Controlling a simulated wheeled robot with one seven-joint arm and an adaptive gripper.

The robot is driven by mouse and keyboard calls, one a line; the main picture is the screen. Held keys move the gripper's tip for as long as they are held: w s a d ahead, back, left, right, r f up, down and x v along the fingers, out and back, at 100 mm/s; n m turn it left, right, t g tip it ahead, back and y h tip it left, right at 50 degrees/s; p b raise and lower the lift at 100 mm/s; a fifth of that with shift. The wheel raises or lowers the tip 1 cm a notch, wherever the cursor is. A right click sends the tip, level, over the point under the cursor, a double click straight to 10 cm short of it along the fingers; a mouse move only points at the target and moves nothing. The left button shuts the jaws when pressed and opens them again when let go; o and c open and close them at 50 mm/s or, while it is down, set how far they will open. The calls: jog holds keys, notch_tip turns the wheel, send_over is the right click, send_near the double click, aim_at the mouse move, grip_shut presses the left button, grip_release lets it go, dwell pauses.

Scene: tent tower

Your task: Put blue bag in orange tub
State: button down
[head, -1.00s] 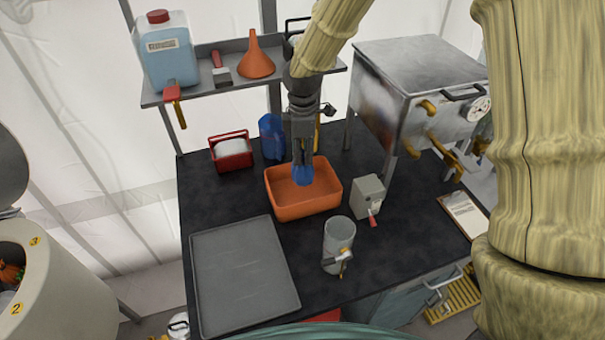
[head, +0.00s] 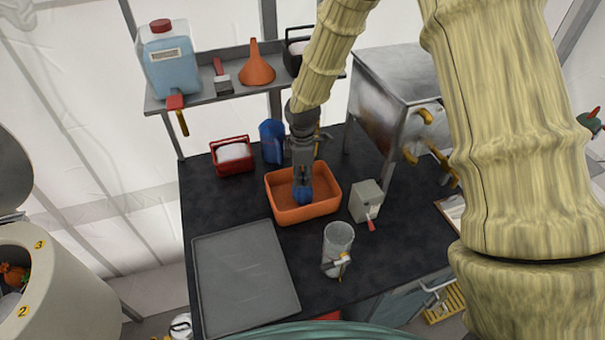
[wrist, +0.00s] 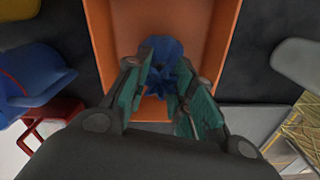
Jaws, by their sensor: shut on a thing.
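The blue bag (head: 303,194) is between the fingers of my gripper (head: 302,184), low inside the orange tub (head: 306,213). In the wrist view the bag (wrist: 163,52) shows beyond the teal finger pads of my gripper (wrist: 158,95), which is shut on its gathered part. The tub (wrist: 213,45) surrounds the bag in that view. Whether the bag touches the tub's floor I cannot tell.
A blue container (head: 271,142) and a red basket (head: 233,157) stand behind and left of the tub. A grey box with a red handle (head: 365,200) stands close on the right. A clear cylinder (head: 337,247) and a grey tray (head: 244,277) are in front.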

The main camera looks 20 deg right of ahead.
jog(key=shift+f, duration=0.1)
jog(key=c, duration=1.2)
grip_release()
notch_tip(320, 180, up, 12)
jog(key=b, duration=0.4)
